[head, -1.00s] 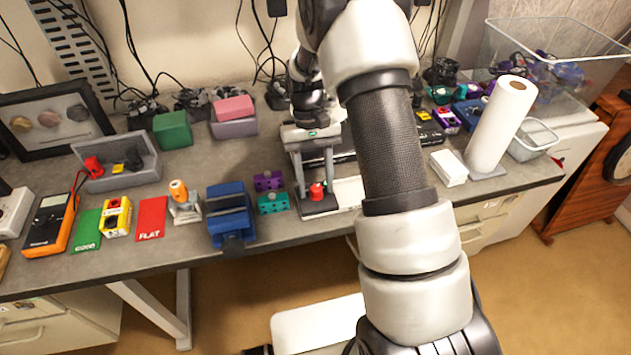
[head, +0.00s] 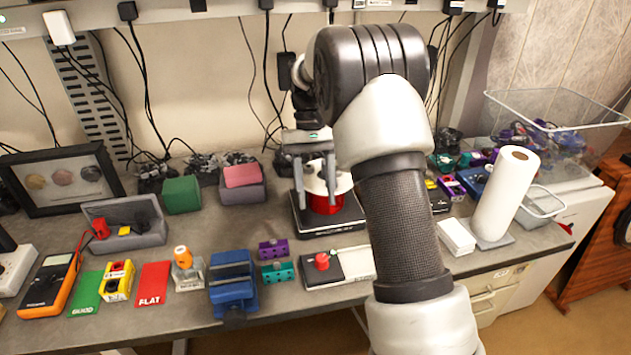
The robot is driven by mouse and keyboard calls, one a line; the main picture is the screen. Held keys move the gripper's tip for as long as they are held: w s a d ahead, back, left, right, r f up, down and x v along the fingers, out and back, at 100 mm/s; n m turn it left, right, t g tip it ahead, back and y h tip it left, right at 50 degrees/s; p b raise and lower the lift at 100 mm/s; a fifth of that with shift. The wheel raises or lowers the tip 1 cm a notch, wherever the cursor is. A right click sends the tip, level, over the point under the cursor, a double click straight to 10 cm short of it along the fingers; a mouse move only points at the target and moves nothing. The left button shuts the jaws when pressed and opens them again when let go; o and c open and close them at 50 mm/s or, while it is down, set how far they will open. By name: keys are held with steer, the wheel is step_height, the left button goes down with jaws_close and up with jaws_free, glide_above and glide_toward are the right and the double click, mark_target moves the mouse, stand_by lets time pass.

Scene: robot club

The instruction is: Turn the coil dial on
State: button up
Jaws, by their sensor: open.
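A red round knob (head: 322,261), which looks like the dial, stands on a low black-and-white panel (head: 354,263) near the bench's front edge. I cannot read which way it is turned. My gripper (head: 316,192) is open and empty, its two fingers pointing down. In the picture it sits above and behind the knob, apart from it. Behind the fingers, a red round object with a pale disc on top (head: 326,204) rests on a dark flat device (head: 328,222). The fingers partly hide the disc.
A blue vise (head: 233,283) and purple (head: 273,248) and teal (head: 277,272) blocks stand left of the panel. A paper towel roll (head: 503,195) and a white block (head: 457,236) stand to its right. My arm covers part of the bench right of the panel.

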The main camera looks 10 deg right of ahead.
steer(key=shift+v, duration=1.3)
steer(key=s+r+t, duration=0.4)
steer(key=s+r, duration=0.6)
steer(key=r, duration=0.2)
steer(key=s+t+p, duration=0.1)
steer(key=s+t, duration=0.5)
steer(key=s, duration=0.9)
steer(key=shift+s+p, duration=0.3)
steer(key=shift+r, duration=0.1)
